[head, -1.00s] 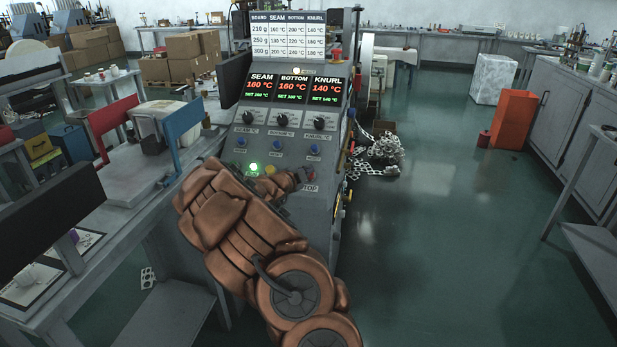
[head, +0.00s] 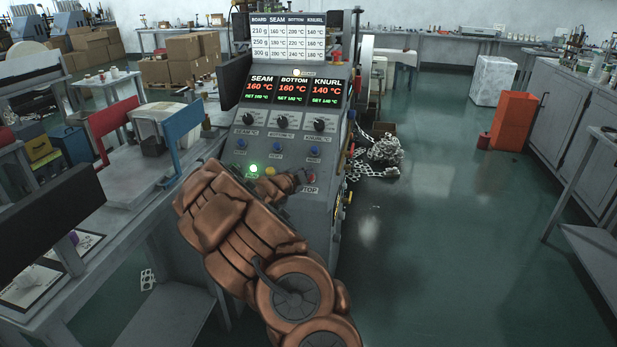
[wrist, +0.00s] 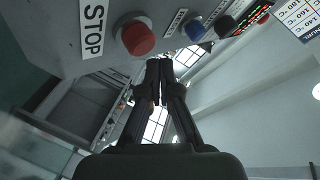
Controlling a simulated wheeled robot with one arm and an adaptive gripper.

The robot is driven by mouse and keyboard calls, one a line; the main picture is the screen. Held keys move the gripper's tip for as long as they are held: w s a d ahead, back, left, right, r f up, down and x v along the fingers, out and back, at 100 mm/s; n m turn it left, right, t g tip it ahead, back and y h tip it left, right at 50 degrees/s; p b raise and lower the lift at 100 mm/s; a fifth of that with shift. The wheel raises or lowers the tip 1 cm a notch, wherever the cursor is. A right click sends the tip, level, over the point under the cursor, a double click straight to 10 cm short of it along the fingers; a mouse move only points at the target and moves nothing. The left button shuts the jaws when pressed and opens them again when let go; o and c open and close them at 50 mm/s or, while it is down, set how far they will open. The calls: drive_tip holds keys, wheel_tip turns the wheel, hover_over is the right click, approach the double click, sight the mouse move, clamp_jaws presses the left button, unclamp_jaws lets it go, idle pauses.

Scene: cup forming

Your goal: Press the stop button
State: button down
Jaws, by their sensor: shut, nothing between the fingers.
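The red stop button (head: 311,178) is on the lower right of the grey control panel (head: 230,185), above the STOP label (head: 309,190). In the wrist view the round red button (wrist: 137,38) stands out from the panel beside its white STOP label (wrist: 93,27). My gripper (head: 302,179) is at the panel, just left of the button in the head view. In the wrist view my gripper's black fingers (wrist: 159,66) are closed together and empty. Their tips appear beside and below the button, with a visible gap. My arm hides part of the lower panel.
A lit green button (head: 253,168) and a yellow button (head: 270,170) are left of the stop button. Blue buttons (head: 278,146) and black knobs (head: 282,121) sit above. A workbench (head: 120,215) borders the left; the floor at right (head: 440,230) is clear.

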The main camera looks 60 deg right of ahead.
drive_tip(key=shift+f, duration=0.1)
idle(0.3)
drive_tip(key=shift+w+d+f+b, duration=0.2)
drive_tip(key=shift+d+f+b, duration=0.05)
drive_tip(key=shift+b, duration=0.2)
drive_tip(key=shift+w+d+f+b, duration=0.1)
drive_tip(key=shift+d+f+b, duration=0.15)
drive_tip(key=shift+f+b, duration=0.15)
idle(0.9)
idle(0.4)
drive_tip(key=shift+s+a+r, duration=0.2)
drive_tip(key=shift+a+r, duration=0.3)
drive_tip(key=shift+r, duration=0.2)
drive_tip(key=shift+r, duration=0.1)
drive_tip(key=a+r, duration=0.1)
drive_tip(key=r, duration=0.1)
drive_tip(key=s+a+r, duration=0.1)
drive_tip(key=r, duration=0.1)
drive_tip(key=shift+a, duration=0.35)
idle(0.7)
